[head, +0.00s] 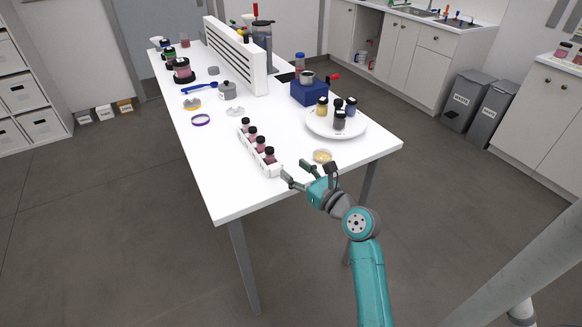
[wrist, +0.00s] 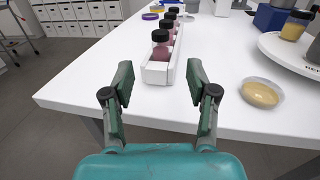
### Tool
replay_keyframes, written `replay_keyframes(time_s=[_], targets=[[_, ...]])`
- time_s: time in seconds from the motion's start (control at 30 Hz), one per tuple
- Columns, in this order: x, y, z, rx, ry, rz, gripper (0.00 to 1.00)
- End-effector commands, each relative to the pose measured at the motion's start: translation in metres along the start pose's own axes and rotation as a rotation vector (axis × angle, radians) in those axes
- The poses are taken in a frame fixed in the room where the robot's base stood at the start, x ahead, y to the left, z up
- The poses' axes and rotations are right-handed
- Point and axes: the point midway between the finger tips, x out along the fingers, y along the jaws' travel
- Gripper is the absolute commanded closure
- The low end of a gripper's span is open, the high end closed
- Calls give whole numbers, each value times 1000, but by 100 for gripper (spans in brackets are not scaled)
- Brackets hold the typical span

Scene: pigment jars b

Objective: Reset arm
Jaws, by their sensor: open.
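My gripper (head: 308,174) is open and empty at the near right edge of the white table (head: 240,195). In the wrist view its two fingers (wrist: 160,90) stand wide apart at the table's edge. Beyond them is a white rack (wrist: 157,72) holding several black-capped jars of pinkish pigment, the nearest jar (wrist: 160,48) lying straight ahead between the fingers. The rack (head: 276,170) also shows in the head view, to the left of my gripper. The fingers appear apart from the rack and jars.
A small dish of yellow powder (head: 322,156) lies near my gripper. A round white tray (head: 358,130) with several jars stands behind it, beside a blue block (head: 310,94). A white slotted panel (head: 236,58) stands farther back. The table's near left corner is clear.

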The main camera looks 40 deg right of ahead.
Motion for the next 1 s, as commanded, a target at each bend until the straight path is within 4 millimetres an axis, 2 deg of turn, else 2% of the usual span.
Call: replay_keyframes(time_s=[0.63,0.77,0.87,1.0], targets=[[-2,3,-4,-15,5,-2,42],[-12,21,-24,-115,33,-14,42],[-29,43,-51,-265,75,-26,42],[-62,77,-85,-528,139,-30,42]])
